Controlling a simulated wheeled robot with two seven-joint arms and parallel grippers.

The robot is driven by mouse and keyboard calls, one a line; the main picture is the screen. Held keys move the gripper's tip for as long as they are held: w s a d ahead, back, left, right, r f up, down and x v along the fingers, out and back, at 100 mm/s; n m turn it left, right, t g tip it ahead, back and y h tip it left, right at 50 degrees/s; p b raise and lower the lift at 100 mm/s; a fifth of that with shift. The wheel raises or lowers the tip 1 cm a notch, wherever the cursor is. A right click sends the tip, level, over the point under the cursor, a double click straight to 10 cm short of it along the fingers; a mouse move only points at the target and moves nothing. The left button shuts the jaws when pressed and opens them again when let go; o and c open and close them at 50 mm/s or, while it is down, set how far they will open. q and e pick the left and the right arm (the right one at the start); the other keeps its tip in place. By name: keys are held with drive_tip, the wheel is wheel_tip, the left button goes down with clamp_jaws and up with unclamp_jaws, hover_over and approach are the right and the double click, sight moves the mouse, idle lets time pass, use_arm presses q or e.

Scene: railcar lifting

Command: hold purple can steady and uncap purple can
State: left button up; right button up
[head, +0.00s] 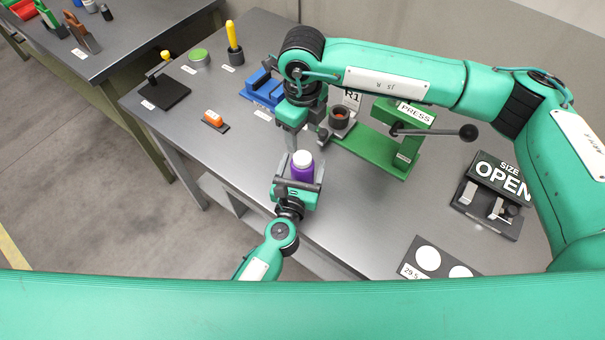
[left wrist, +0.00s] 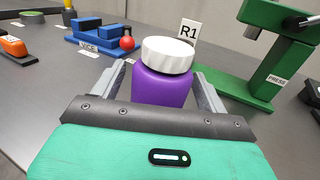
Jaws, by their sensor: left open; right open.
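The purple can (head: 302,173) with its white cap (head: 302,159) stands upright near the front edge of the bench. It also shows in the left wrist view, purple body (left wrist: 162,88) and white ribbed cap (left wrist: 168,54) on top. My left gripper (head: 303,168) is open, with one finger on either side of the can's body. The can's lower part is hidden behind my gripper. My right gripper (head: 291,140) is open and empty, pointing down just behind and left of the cap in the head view. It is not visible in the left wrist view.
A green press (head: 390,140) with a lever stands right of the can, beside a grey holder (head: 340,119) and the R1 sign. A blue vise (head: 262,90) stands behind, an orange tool (head: 213,119) to the left. An OPEN sign (head: 500,178) stands at right.

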use_arm(q)
drive_tip(key=shift+w+d, duration=0.15)
drive_tip(key=shift+w, duration=0.45)
use_arm(e)
drive_tip(key=shift+s, duration=0.1)
use_arm(q)
drive_tip(key=shift+w, duration=0.2)
drive_tip(key=shift+c, duration=0.3)
